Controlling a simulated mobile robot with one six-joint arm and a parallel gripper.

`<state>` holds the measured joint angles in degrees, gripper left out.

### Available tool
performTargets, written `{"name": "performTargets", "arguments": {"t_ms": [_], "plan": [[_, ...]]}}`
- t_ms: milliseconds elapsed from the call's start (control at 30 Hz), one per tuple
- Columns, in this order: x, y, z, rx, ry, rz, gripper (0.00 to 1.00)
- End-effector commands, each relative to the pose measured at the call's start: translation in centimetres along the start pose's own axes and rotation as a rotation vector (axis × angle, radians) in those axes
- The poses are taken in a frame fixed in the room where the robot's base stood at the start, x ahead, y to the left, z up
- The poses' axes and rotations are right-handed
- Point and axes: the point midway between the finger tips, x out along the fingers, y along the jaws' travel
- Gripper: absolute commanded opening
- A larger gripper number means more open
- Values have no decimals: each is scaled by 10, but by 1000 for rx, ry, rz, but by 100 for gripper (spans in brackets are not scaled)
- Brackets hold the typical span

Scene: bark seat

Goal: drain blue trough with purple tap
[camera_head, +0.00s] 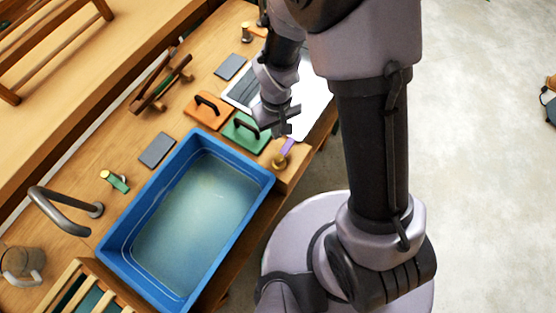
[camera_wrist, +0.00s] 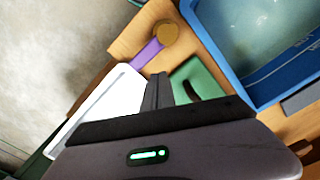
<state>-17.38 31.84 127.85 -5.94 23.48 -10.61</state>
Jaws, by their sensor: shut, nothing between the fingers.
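The blue trough (camera_head: 266,179) stands on the wooden bench and holds cloudy, greenish water. Its corner also shows in the wrist view (camera_wrist: 213,42). The purple tap (camera_head: 287,147) is at the trough's near right corner, at the bench's front edge. In the wrist view its purple lever (camera_wrist: 147,54) points away from a round brass knob, down and left. My gripper (camera_head: 284,129) is shut and empty, above and just beyond the tap in the head view. In the wrist view its fingertips (camera_wrist: 157,77) are close below the lever; contact cannot be told.
A green board (camera_head: 243,134) and an orange board (camera_head: 206,112), each with a dark handle, lie beside the trough. A white tray (camera_head: 316,97) lies under my arm. A green-levered tap (camera_head: 115,181) and a bent metal pipe (camera_head: 60,211) stand left of the trough. Open floor lies right.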

Motion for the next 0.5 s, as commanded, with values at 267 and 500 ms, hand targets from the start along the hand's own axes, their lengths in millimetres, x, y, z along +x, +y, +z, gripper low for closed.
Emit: {"name": "performTargets", "arguments": {"t_ms": [267,500], "plan": [[26,0,0,0,0,0,0],[25,0,0,0,0,0,0]]}}
